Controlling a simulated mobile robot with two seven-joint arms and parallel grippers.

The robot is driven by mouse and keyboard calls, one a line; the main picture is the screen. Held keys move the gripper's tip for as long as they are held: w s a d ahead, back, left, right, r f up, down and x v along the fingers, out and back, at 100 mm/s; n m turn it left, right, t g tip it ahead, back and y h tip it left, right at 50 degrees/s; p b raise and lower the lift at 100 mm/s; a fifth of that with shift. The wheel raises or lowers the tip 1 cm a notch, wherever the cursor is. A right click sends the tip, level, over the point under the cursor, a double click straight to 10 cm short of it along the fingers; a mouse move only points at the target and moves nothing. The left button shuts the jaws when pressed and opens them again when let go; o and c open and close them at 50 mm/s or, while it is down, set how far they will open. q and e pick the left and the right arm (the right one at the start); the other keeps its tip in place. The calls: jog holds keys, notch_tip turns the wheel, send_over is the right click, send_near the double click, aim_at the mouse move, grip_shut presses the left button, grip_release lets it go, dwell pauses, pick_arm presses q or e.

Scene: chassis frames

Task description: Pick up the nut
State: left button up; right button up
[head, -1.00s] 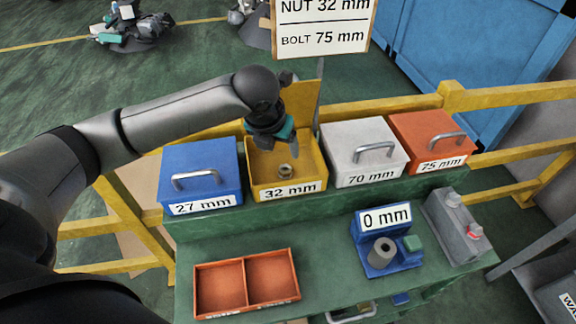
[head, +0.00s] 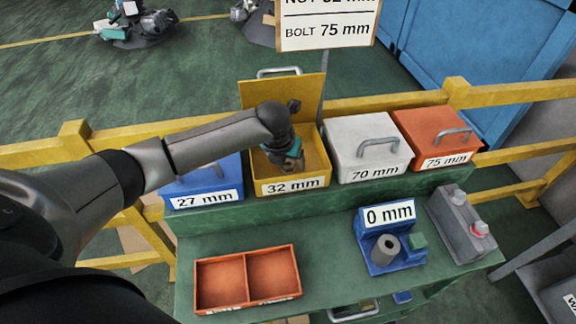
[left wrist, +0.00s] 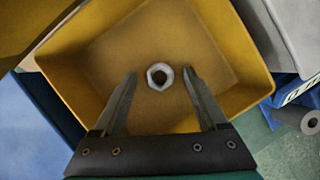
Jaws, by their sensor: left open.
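The nut (left wrist: 160,76) is a grey metal hexagon lying on the floor of the open yellow 32 mm box (head: 290,186). In the left wrist view it lies just beyond and between the fingertips, with no contact visible. My left gripper (left wrist: 160,75) is open and empty, its fingers reaching down into the box. In the head view my left gripper (head: 292,165) hides the nut. The yellow box also shows in the left wrist view (left wrist: 85,72). My right gripper is not in view.
A closed blue 27 mm box (head: 200,185) stands left; closed white 70 mm (head: 365,155) and orange 75 mm (head: 435,135) boxes stand right. An orange two-part tray (head: 247,280), a blue 0 mm gauge (head: 385,240) and a grey case (head: 460,225) are on the green bench (head: 320,255).

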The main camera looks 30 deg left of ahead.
pick_arm(q)
jog(key=shift+f, duration=0.15)
jog(key=shift+c, duration=0.4)
jog(key=shift+w, duration=0.1)
grip_shut()
